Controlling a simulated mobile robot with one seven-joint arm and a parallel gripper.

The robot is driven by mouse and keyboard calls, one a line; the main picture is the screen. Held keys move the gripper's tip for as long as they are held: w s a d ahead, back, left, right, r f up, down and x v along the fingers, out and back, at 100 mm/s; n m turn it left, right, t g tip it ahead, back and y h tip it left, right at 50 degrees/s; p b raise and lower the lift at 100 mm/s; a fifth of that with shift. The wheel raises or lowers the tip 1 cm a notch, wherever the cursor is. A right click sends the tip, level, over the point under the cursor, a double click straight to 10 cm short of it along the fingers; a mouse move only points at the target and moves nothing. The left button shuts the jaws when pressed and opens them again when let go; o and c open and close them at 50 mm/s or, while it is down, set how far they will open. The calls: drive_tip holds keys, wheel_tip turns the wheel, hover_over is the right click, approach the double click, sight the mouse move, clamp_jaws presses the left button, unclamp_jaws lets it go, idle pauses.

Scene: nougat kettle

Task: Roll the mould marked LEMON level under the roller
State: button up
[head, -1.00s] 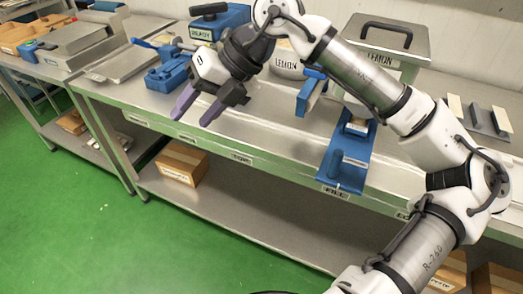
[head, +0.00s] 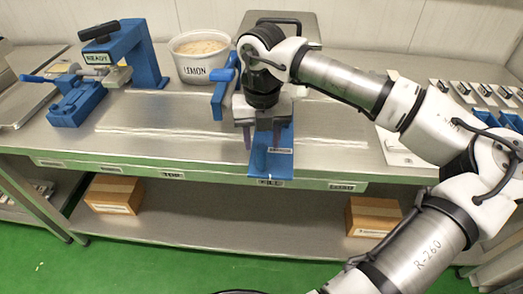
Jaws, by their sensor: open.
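My gripper (head: 262,138) points down, open, over a blue stand (head: 270,165) at the table's front edge, above a label reading FILL. Its purple fingers straddle part of the stand. A small pale label (head: 279,150) lies on the stand by the right finger, too small to read. Any mould there is mostly hidden by my gripper, and I cannot tell whether the fingers touch it. A white tub marked LEMON (head: 197,70), filled with a pale mass, stands behind to the left. I cannot identify the roller for certain.
A blue machine marked READY (head: 140,55) and a blue clamp-like device (head: 78,100) stand at the left. A metal lidded box (head: 300,25) is behind my arm. White plates and small dark-handled pieces (head: 480,92) lie at the right. The steel table between is bare.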

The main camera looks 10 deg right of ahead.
sight(262, 155)
drive_tip(key=shift+f+p, duration=0.45)
drive_tip(key=shift+f, duration=2.3)
clamp_jaws()
